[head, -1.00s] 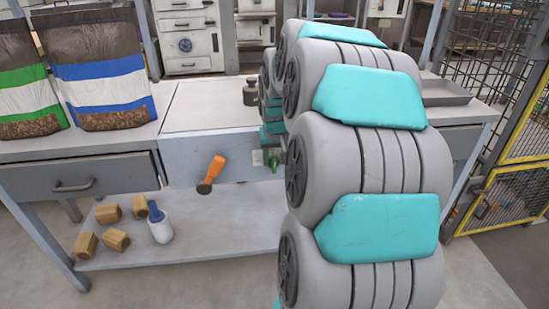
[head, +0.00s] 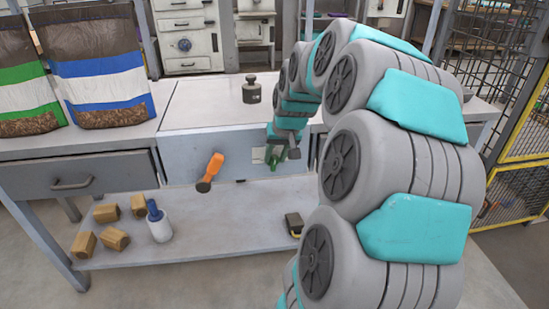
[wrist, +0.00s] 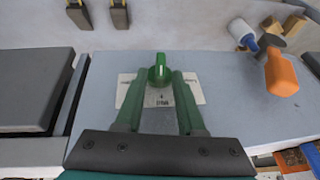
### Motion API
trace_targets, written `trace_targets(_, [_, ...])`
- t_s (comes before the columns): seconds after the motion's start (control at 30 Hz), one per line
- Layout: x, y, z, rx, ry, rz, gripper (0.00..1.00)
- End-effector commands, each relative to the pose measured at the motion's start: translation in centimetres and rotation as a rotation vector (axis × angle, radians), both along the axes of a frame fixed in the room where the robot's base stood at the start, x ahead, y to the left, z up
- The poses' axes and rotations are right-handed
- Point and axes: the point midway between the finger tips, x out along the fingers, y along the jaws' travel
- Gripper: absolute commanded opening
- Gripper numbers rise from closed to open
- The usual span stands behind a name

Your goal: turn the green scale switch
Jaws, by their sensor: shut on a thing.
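The green scale switch (head: 274,164) is on the grey front panel of the bench, in front of a pale label plate. In the wrist view the green switch knob (wrist: 160,70) stands over its label (wrist: 160,93) with its end at the top of the picture. My gripper (wrist: 161,78) has its two green fingers closed in on either side of the knob, shut on it. In the head view my gripper (head: 277,154) is at the panel, and its fingers and the switch are hard to tell apart.
An orange handle (head: 212,167) sticks out of the panel left of the switch. A dark weight (head: 251,92) stands on the bench top. The lower shelf holds a white bottle (head: 159,224), several wooden blocks (head: 115,238) and a black-and-yellow item (head: 294,223). Bags (head: 100,85) stand at left.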

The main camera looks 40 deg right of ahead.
Motion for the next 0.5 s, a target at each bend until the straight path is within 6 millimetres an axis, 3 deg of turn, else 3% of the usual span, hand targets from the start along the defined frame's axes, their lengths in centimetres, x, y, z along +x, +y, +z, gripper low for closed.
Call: trace_targets(0.5, [-0.50, -1.08, -0.69, 0.293, -0.184, -0.002, 0.00])
